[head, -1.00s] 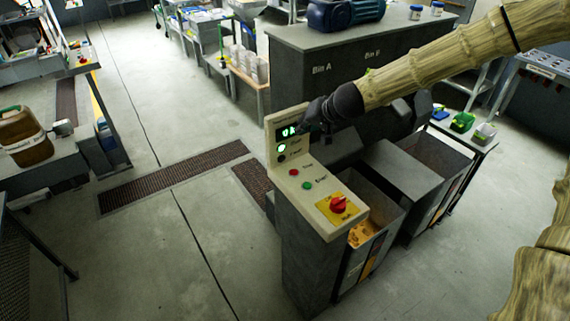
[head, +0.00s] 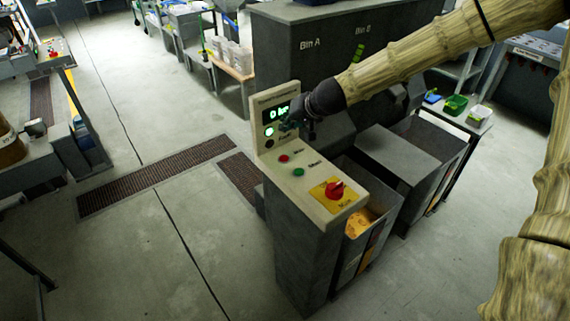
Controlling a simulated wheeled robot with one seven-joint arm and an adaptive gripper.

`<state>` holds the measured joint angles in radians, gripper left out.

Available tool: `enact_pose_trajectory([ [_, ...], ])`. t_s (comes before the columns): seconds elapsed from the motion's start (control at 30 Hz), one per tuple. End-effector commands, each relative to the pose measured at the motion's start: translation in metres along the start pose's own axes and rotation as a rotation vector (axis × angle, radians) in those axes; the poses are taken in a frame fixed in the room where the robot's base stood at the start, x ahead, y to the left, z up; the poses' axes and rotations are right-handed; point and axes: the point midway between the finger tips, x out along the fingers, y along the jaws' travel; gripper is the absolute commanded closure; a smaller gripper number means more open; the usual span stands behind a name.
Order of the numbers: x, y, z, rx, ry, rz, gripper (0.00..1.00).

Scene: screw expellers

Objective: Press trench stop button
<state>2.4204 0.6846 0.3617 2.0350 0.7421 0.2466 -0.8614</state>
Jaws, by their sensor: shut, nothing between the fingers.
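A pale control panel tops a grey pedestal (head: 312,250). On its sloping top are a red button (head: 283,158), a green button (head: 299,172) and a large red knob (head: 335,189) on a yellow plate. Their small labels are too blurred to read surely. Its upright back plate carries a lit green display (head: 277,112), a lit lamp (head: 269,131) and a dark round spot (head: 269,143). My gripper (head: 290,125) is shut and empty, in front of the display's right side and above and behind the red button. I cannot tell whether its tip touches the plate.
Grey bins (head: 400,158) stand right of the pedestal, one with yellowish material (head: 360,222). A dark cabinet marked Bin A and a second bin label (head: 310,70) stands behind. Floor grating (head: 155,175) lies to the left. The floor in front is clear.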

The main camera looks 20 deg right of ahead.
Motion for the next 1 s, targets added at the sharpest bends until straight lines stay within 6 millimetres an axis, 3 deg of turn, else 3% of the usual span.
enact_pose_trajectory([
  [0.57, 0.003, 0.006, 0.002, 0.003, 0.002, 0.002, 1.00],
  [1.0, 0.030, 0.026, 0.022, 0.004, 0.002, 0.002, 1.00],
])
